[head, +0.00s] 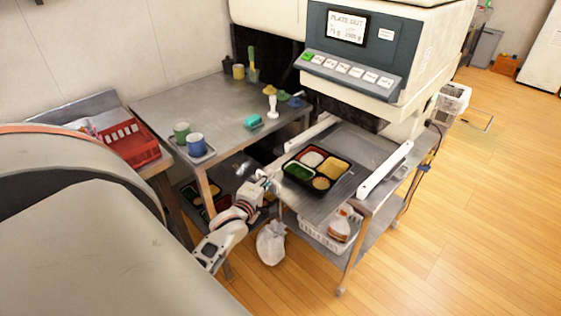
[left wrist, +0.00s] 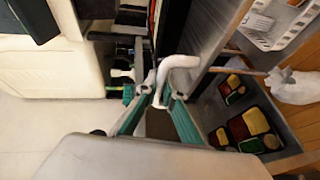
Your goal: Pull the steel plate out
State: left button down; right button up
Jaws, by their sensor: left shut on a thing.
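The steel plate (head: 312,204) lies between two white rails below the machine, its front end towards me. A black bento tray (head: 318,168) with filled compartments sits on it. My left gripper (head: 266,181) is at the plate's front left edge. In the left wrist view, its teal-edged fingers (left wrist: 160,98) are shut on a white curved handle (left wrist: 178,64) beside a grey metal surface. Their exact contact is partly hidden. My right gripper is in neither view.
The machine (head: 350,55) has a display reading "PLATE OUT". A steel table (head: 205,105) at left bears cups and small tools. A red basket (head: 130,143) stands further left. Below the plate are a white basket (head: 318,236) and a white bag (head: 271,243).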

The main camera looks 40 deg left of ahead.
pick_arm(q)
jog(key=s+p, duration=0.2)
jog(key=s, duration=0.3)
jog(key=shift+s+a, duration=0.15)
jog(key=shift+a, duration=0.05)
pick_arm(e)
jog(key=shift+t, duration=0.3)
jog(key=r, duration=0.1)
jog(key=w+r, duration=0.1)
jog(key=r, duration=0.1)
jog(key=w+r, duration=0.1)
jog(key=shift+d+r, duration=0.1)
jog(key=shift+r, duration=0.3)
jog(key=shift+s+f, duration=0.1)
pick_arm(q)
jog(key=c, duration=2.4)
grip_release()
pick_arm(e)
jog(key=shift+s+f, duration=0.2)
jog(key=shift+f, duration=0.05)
